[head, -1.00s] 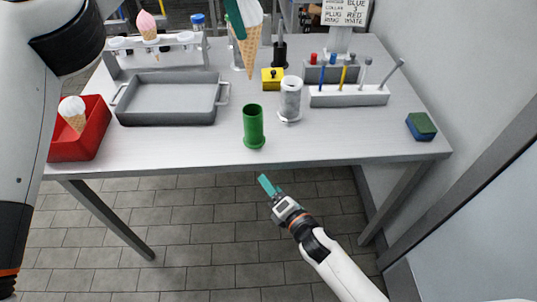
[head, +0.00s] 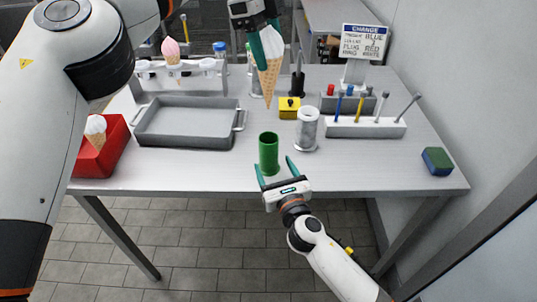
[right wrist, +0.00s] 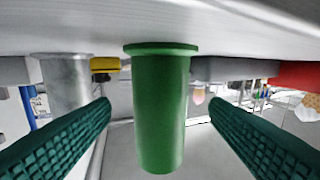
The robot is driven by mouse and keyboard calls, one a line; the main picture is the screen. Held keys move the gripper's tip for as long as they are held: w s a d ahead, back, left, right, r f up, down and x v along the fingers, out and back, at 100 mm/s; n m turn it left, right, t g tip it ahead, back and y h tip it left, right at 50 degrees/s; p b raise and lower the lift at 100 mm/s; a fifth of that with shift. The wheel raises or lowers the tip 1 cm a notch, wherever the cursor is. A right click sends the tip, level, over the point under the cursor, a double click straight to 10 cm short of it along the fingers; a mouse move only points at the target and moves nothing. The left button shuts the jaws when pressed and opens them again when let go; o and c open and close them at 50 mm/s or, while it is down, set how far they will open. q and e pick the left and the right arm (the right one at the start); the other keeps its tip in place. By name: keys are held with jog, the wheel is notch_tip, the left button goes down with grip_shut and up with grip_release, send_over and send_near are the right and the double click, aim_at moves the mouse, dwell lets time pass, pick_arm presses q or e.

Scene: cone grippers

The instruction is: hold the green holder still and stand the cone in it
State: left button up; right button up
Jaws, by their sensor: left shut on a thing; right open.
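The green holder (head: 268,153) is an upright open-topped tube with a base flange, standing near the table's front edge. It also shows between the fingers in the right wrist view (right wrist: 160,110), where the picture is upside down. My right gripper (head: 277,167) is open, with one finger on each side of the holder and gaps showing between. My left gripper (head: 262,42) is shut on the cone (head: 268,78), a waffle cone with a white top. It holds the cone point down in the air, above and behind the holder. The fingers hide part of the white top.
A metal cylinder (head: 306,130) stands just right of the holder, with a yellow block (head: 289,107) behind. A grey tray (head: 185,141) and a red box (head: 108,160) with another cone are left. A white rack (head: 365,131) and a blue-green sponge (head: 437,161) are right.

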jog(key=x, duration=0.6)
jog(key=shift+w+a, duration=0.1)
jog(key=shift+w, duration=0.3)
jog(key=c, duration=1.1)
jog(key=o, duration=0.9)
jog(key=shift+c, duration=0.2)
jog(key=m+t+h, duration=0.1)
jog(key=m+h, duration=0.1)
jog(key=h, duration=0.2)
jog(key=shift+m, duration=0.3)
jog(key=shift+d+m+h, duration=0.25)
jog(key=shift+m+h, duration=0.35)
jog(key=shift+h, duration=0.3)
